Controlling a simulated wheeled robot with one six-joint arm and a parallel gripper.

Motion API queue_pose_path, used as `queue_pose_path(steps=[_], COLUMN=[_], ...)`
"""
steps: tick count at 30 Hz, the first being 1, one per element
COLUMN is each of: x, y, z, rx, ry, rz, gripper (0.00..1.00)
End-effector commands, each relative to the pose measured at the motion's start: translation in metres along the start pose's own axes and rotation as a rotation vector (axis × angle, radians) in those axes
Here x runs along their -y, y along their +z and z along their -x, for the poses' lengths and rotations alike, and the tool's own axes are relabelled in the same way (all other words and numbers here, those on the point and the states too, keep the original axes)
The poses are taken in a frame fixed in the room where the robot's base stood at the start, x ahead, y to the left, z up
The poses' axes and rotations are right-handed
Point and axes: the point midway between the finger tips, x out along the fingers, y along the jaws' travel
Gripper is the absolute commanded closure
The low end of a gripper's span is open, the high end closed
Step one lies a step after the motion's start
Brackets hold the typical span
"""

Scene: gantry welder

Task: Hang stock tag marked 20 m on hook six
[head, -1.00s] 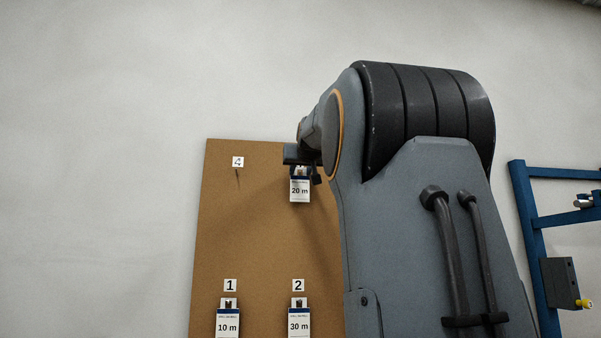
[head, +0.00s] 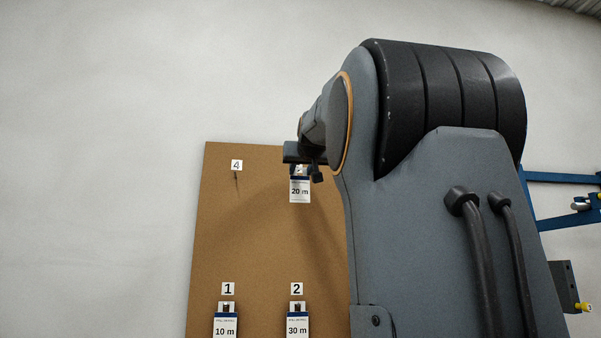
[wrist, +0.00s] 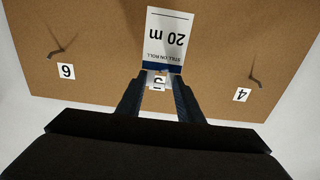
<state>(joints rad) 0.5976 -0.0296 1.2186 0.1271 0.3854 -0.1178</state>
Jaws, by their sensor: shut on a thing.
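The stock tag marked 20 m (head: 300,189) is white with a blue band and hangs below my gripper (head: 305,170) in front of the upper board. In the wrist view the tag (wrist: 166,38) appears upside down, with its banded end between the fingertips of my gripper (wrist: 160,76), which is shut on it. A small label partly shows between the fingers, its number unclear. The label 6 (wrist: 66,71) and its bare hook (wrist: 58,50) are at the left of the wrist view. I cannot tell whether the tag touches a hook.
The cork board (head: 225,240) also carries an empty hook under label 4 (head: 236,165). Tags marked 10 m (head: 226,326) and 30 m (head: 297,326) hang under labels 1 and 2. A blue frame (head: 565,222) stands at right. My arm hides the board's right side.

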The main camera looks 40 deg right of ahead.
Motion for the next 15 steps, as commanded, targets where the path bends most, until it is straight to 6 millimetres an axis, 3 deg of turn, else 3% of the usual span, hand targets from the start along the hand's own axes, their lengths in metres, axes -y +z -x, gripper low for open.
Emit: queue_pose_path(steps=[15], x=[0.0], y=[0.0], z=[0.017], rx=[-0.002], ry=[0.0], rz=[0.0], gripper=[0.94])
